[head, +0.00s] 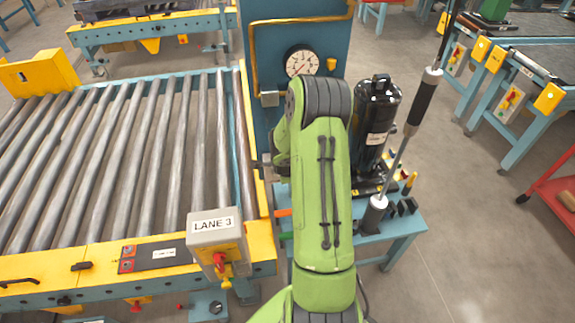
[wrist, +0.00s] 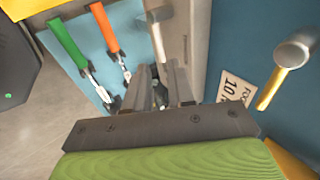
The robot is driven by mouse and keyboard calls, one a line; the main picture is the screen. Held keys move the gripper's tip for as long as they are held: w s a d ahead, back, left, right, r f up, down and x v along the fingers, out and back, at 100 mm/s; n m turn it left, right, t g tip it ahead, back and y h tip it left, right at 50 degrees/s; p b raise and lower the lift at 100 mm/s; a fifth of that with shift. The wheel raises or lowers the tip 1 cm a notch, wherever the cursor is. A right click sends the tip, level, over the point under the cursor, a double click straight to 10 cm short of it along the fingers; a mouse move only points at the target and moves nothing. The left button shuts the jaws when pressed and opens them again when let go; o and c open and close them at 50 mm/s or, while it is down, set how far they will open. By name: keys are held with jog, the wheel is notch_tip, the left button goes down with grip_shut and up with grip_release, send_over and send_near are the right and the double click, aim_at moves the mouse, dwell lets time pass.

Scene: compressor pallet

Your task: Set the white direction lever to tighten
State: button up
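My gripper (wrist: 160,68) shows in the wrist view with its two grey fingers apart and a narrow gap between them. A pale lever-like part with a round end (wrist: 158,15) lies just beyond the fingertips, its stem running down toward the gap. It may be the white direction lever; I cannot tell whether the fingers touch it. Something dark shows in the gap. In the head view my green arm hides most of the gripper and the lever, and no tighten marking is readable.
A green-handled tool (wrist: 66,42) and an orange-handled tool (wrist: 104,27) lie left of the fingers. The head view shows a gauge (head: 301,61), a black compressor (head: 378,112) and a roller conveyor (head: 140,150).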

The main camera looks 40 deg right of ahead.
jog(key=v, duration=0.7)
jog(key=shift+p, duration=0.3)
jog(key=s+a+r+n+y, duration=0.2)
jog(key=s+a+r+n, duration=0.1)
jog(key=a+r+n, duration=1.1)
jog(key=s+a+r+n+y, duration=0.1)
jog(key=s+a+r+n, duration=0.2)
jog(key=s+a+n, duration=0.2)
jog(key=s+a+r+n+y, duration=0.1)
jog(key=s+a+r+n, duration=0.3)
jog(key=s+a+n, duration=0.2)
jog(key=s+a, duration=0.2)
jog(key=s, duration=0.1)
jog(key=shift+s+r+t+y, duration=0.25)
jog(key=shift+s+t+y, duration=0.15)
